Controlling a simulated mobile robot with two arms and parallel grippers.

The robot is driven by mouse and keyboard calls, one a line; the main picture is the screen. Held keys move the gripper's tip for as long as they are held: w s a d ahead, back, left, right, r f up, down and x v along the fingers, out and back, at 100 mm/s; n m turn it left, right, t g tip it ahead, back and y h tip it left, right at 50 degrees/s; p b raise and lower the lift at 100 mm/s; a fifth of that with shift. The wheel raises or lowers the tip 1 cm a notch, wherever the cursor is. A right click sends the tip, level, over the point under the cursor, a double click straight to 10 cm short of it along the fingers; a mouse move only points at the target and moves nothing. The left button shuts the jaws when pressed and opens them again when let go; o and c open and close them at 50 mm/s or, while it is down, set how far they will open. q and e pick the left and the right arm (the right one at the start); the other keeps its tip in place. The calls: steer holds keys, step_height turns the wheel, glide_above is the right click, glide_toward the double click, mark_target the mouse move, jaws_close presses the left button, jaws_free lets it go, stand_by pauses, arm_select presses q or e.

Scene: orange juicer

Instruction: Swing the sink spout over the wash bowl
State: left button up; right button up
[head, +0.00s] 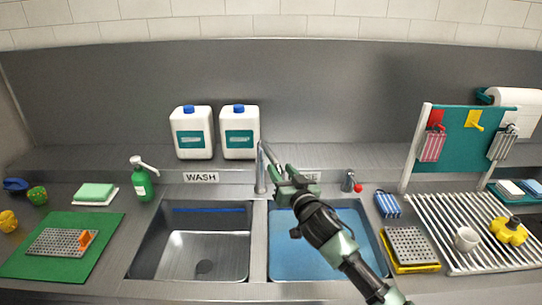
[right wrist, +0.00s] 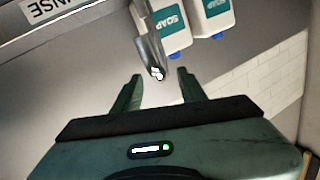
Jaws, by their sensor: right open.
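The metal sink spout (head: 262,165) rises from the ledge behind the divider between the two bowls. In the right wrist view the spout (right wrist: 150,50) points toward my palm, its tip between the fingertips or just beyond them; I see no clear contact. My right gripper (head: 281,172) is open beside the spout, above the back of the rinse bowl; its two fingers (right wrist: 160,82) show apart in the wrist view. The wash bowl (head: 162,245) is the left one, grey inside with a drain. The rinse bowl (head: 300,250) on the right looks blue inside. My left gripper is out of view.
Two white soap jugs (head: 193,140) stand on the back shelf. A green pump bottle (head: 142,183) is left of the wash bowl. A red-tipped lever (head: 349,182) stands right of my gripper. A drying rack (head: 470,215) is at right.

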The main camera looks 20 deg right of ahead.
mark_target(274, 157)
steer(key=shift+w+a+r+p, duration=0.1)
steer(key=shift+w+r+p, duration=0.3)
steer(key=shift+w, duration=1.1)
steer(key=shift+w+a+f, duration=0.1)
steer(key=shift+w+f, duration=0.1)
steer(key=shift+w, duration=0.45)
steer(key=shift+w+a+f, duration=0.1)
steer(key=shift+w+f, duration=0.1)
steer(key=shift+w, duration=0.4)
steer(key=shift+w+r, duration=0.1)
steer(key=shift+w, duration=0.2)
steer(key=shift+c, duration=1.2)
jaws_close()
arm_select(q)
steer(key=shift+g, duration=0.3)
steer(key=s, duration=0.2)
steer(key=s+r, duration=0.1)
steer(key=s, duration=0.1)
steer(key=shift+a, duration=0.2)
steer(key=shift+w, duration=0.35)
arm_select(e)
steer(key=shift+d, duration=0.1)
